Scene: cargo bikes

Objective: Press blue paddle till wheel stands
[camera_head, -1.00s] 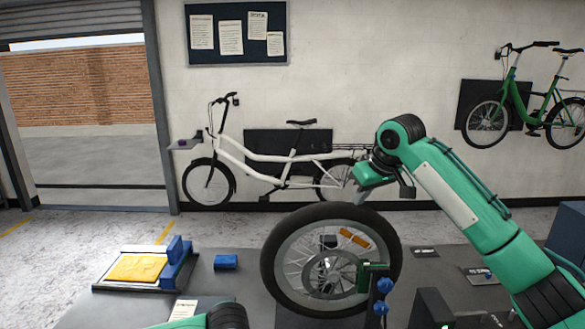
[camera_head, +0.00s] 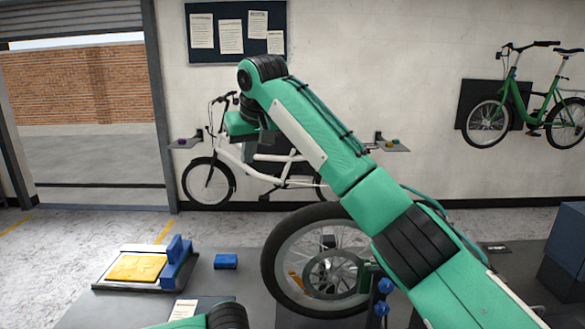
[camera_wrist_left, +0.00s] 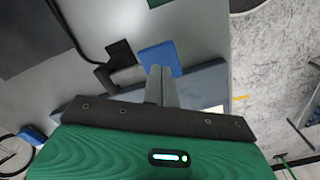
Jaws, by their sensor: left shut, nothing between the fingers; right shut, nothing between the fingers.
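The wheel (camera_head: 275,265) stands upright at the bench, its right side hidden by my right arm. Blue parts (camera_head: 385,286) show beside it. In the left wrist view a blue pad (camera_wrist_left: 160,55) with a dark bracket lies by the tips of my left gripper (camera_wrist_left: 161,72); I cannot tell whether they touch. The left gripper's fingers are together and empty; in the head view only part of its arm shows. I cannot tell which blue part in the head view is this pad. My right gripper (camera_head: 242,126) is raised before the white bike, its fingertips unclear, shut and empty.
A tray with a yellow piece (camera_head: 135,267) and a blue upright (camera_head: 178,255) lies on the bench's left. A blue block (camera_head: 226,261) sits beside it. A white bike (camera_head: 206,183) stands by the wall. A dark blue box (camera_head: 563,250) is at right.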

